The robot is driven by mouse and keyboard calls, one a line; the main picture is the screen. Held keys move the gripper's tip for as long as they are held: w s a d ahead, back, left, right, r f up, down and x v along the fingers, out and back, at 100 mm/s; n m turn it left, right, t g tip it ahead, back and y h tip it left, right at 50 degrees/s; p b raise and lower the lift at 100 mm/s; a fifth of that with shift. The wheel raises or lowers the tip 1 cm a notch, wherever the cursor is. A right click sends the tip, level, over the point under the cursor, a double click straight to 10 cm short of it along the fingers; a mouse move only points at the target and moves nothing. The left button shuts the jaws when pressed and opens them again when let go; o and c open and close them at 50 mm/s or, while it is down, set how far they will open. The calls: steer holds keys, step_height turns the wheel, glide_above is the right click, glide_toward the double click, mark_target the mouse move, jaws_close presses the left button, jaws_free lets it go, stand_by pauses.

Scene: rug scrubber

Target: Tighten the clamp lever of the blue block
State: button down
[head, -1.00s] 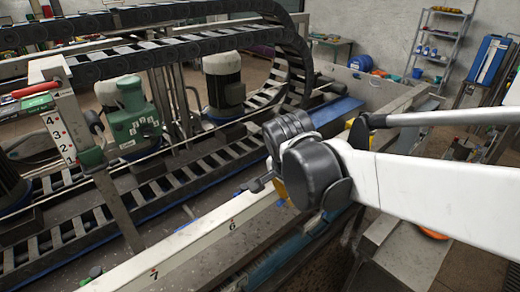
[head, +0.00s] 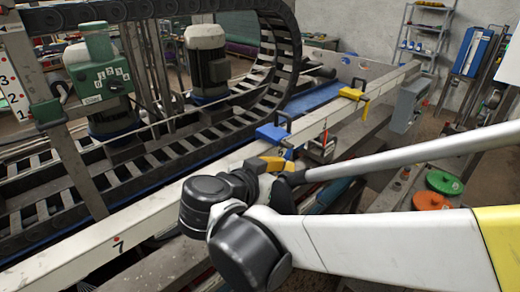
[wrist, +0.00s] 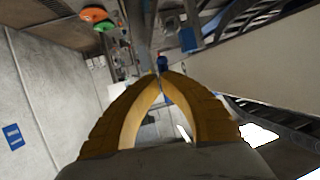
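The blue block (head: 272,132) sits on the long pale beam in the head view, with a dark clamp lever (head: 286,118) standing up at its right end. My gripper (head: 272,163) shows in the head view as a bit of yellow just below the block, mostly hidden by my dark wrist joints. In the wrist view, the two yellow fingers of my gripper (wrist: 161,75) curve in and their tips meet, with nothing visible between them. A small blue thing (wrist: 162,65) lies just beyond the tips. I cannot tell whether it is the block or whether the tips touch it.
The pale beam (head: 160,212) runs diagonally across the head view. A yellow block (head: 352,94) sits farther along it. A green motor (head: 105,78) and black cable chain (head: 285,75) stand behind. Green (head: 444,183) and orange (head: 430,201) discs lie at right.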

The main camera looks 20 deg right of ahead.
steer(key=h+b, duration=0.1)
steer(key=b, duration=0.1)
steer(key=d+f+t+h+b, duration=0.1)
steer(key=b, duration=0.1)
steer(key=shift+w+f+t, duration=0.1)
steer(key=shift+w+t, duration=0.2)
steer(key=shift+w, duration=0.05)
steer(key=shift+d+b, duration=0.2)
steer(key=shift+b, duration=0.15)
steer(key=shift+a, duration=0.1)
